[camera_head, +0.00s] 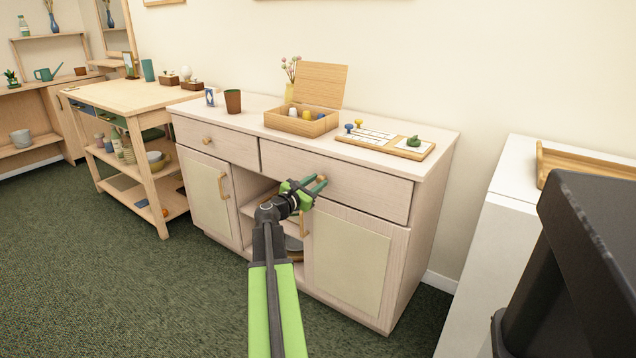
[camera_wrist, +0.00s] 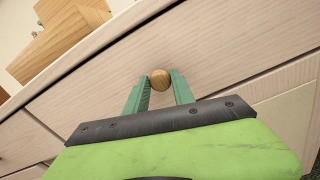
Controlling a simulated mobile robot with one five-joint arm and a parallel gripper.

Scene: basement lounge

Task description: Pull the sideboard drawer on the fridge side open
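The pale wood sideboard (camera_head: 437,207) stands against the wall with two drawers side by side. The right drawer (camera_head: 376,191), on the side of the white cabinet-like unit that may be the fridge (camera_head: 470,268), looks closed, its front flush. Its round wooden knob (camera_wrist: 160,79) sits between my gripper's green fingertips (camera_wrist: 160,84), which appear to touch it on both sides. In the head view my gripper (camera_head: 315,186) is at this drawer front and partly covers the knob. The left drawer (camera_head: 225,145) is closed, with its own knob (camera_head: 207,140).
An open wooden box (camera_head: 287,123), a brown cup (camera_head: 233,101) and a board (camera_head: 425,151) stand on the sideboard top. Below are doors with handles and an open middle shelf. A wooden trolley (camera_head: 153,187) stands left. A dark object (camera_head: 590,250) fills the right foreground.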

